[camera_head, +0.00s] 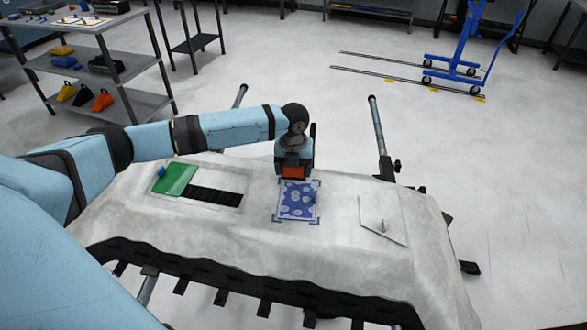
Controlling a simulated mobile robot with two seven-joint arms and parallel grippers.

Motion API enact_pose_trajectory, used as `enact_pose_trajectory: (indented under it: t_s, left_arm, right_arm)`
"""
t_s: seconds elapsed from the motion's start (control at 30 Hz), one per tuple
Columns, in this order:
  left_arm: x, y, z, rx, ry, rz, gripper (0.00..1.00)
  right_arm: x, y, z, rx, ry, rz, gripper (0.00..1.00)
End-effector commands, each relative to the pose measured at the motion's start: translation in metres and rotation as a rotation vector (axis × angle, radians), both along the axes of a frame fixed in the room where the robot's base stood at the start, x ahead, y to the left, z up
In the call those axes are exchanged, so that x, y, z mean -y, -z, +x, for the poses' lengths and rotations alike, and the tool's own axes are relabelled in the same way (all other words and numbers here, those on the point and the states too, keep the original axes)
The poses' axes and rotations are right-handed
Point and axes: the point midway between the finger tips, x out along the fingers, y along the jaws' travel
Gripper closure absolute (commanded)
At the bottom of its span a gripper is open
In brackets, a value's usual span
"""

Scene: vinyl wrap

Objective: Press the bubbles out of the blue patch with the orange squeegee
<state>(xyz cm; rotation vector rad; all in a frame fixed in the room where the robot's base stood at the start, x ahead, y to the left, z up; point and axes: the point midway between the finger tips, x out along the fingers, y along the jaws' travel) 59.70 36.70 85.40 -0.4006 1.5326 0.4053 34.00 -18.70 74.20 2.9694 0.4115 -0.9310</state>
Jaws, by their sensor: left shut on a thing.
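The blue patch (297,202) lies flat on the pale bumper-like panel (340,225), inside dark corner marks. Several pale round bubbles show across it. My left gripper (294,160) is above the far edge of the patch, shut on the orange squeegee (293,172). The squeegee is at the patch's far edge; whether it touches the patch I cannot tell. My right gripper is not in view.
A green sheet (175,179) and a dark slotted vent (214,197) lie on the panel to the left. A pale square plate with a small peg (383,226) is on the right.

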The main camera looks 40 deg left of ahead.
Motion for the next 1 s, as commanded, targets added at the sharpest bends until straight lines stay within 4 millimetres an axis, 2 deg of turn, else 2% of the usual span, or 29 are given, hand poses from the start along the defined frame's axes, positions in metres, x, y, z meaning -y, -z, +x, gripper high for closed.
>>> enact_pose_trajectory:
  t_s: [0.57, 1.0]
  left_arm:
    - [-0.0001, 0.0001, 0.0002, 0.0, 0.0, 0.0, 0.45]
    - [0.0, 0.0081, 0.0002, 0.0, -0.001, -0.001, 0.45]
  right_arm:
    - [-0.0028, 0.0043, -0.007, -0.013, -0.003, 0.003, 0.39]
    - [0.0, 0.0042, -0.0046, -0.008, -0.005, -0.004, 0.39]
